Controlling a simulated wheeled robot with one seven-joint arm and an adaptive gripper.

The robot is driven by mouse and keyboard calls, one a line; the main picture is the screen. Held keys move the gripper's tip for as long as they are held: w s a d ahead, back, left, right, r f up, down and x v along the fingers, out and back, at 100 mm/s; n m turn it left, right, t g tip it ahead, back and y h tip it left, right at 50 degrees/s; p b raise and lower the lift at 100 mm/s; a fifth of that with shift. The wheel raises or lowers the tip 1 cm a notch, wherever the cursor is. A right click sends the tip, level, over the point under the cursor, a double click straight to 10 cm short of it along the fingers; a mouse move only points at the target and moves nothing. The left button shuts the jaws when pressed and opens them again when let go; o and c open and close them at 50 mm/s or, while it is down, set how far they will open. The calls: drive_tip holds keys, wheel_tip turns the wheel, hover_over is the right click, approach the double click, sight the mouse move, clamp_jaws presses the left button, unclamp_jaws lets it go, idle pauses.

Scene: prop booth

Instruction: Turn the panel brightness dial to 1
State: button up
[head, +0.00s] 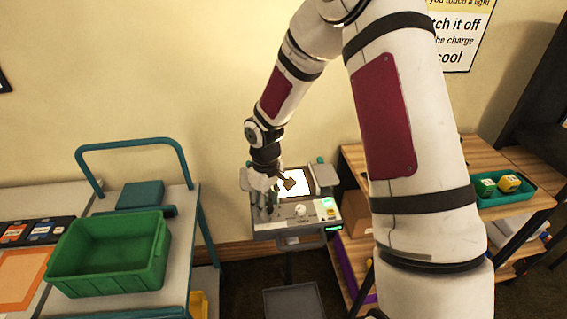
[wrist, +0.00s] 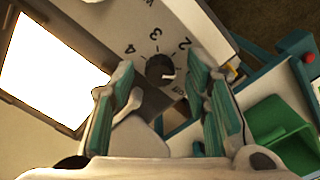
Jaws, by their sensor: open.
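The brightness dial (wrist: 158,66) is a small dark round knob with a white pointer mark, on a pale panel in the wrist view. The pointer is toward the right side of the knob, not clearly on a readable numeral. My gripper (wrist: 160,72) is open, its teal-padded fingers on either side of the dial; I cannot tell whether they touch it. In the head view my gripper (head: 262,200) is at the left of the panel unit (head: 290,228) and hides the dial there.
A bright lit panel (head: 297,183) is behind the controls; it also shows in the wrist view (wrist: 45,65). A white knob (head: 300,210) and a green display (head: 327,203) are to the right. A green bin (head: 110,252) is on the left cart, wooden shelves (head: 352,158) on the right.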

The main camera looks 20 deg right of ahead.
sight(269, 207)
drive_tip(key=m, duration=0.8)
drive_tip(key=shift+b, duration=0.4)
wheel_tip(269, 207, up, 15)
drive_tip(key=b, duration=0.1)
drive_tip(key=s+r+n+t+h, duration=0.1)
drive_tip(key=s+r+t, duration=0.2)
drive_tip(key=s+r, duration=0.9)
drive_tip(key=shift+s+d+r, duration=0.15)
drive_tip(key=shift+s+d, duration=0.05)
drive_tip(key=shift+s, duration=0.4)
drive_tip(key=s+r+n+t+y, duration=0.1)
drive_tip(key=s+r+t, duration=0.1)
drive_tip(key=s, duration=0.6)
drive_tip(key=shift+s+a+r+t, duration=0.15)
drive_tip(key=shift+s+a+t, duration=0.05)
drive_tip(key=shift+s+t, duration=0.1)
